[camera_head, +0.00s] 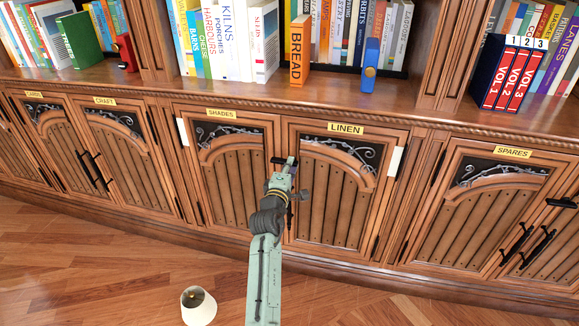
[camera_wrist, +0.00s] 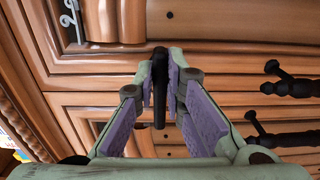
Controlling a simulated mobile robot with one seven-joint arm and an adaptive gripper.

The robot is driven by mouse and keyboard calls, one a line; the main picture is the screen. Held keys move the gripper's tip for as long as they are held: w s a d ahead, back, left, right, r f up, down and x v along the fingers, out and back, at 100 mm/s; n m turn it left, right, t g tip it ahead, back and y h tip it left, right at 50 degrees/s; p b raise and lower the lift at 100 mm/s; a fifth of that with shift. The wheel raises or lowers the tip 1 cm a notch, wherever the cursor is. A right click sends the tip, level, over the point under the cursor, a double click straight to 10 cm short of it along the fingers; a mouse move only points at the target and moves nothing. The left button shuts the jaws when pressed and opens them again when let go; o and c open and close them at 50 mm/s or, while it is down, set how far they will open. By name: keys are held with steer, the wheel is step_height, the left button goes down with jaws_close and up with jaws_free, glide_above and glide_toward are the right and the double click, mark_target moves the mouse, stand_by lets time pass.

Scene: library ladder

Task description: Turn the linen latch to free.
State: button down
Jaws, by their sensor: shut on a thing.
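The linen latch, a small black bar, shows in the head view (camera_head: 277,160) at the top of the seam between the SHADES door (camera_head: 222,180) and the LINEN door (camera_head: 333,190). My gripper (camera_head: 291,163) is at the latch and its arm covers part of the seam below. In the wrist view, the black latch bar (camera_wrist: 160,88) stands between the two fingers of my gripper (camera_wrist: 162,80), which are shut on it. Both doors look closed. The LINEN label (camera_head: 346,129) is above the right door.
Black pull handles show in the wrist view (camera_wrist: 292,86), beside the fingers. A shelf with books (camera_head: 235,40), a BREAD book (camera_head: 299,50) and a blue object (camera_head: 371,65) runs above. A whitish cup-shaped thing (camera_head: 198,308) stands on the wooden floor.

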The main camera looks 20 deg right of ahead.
steer(key=shift+m, duration=0.3)
steer(key=m+b, duration=0.3)
steer(key=shift+f+m, duration=0.2)
steer(key=shift+m, duration=0.1)
steer(key=m+b, duration=0.3)
steer(key=m, duration=0.1)
steer(key=shift+m, duration=0.3)
steer(key=m+b, duration=0.4)
steer(key=m, duration=0.1)
steer(key=shift+r+m+b, duration=0.15)
steer(key=shift+m+b, duration=0.95)
steer(key=shift+m, duration=0.9)
steer(key=c, duration=1.7)
jaws_free()
steer(key=shift+o, duration=0.2)
steer(key=shift+r, duration=0.1)
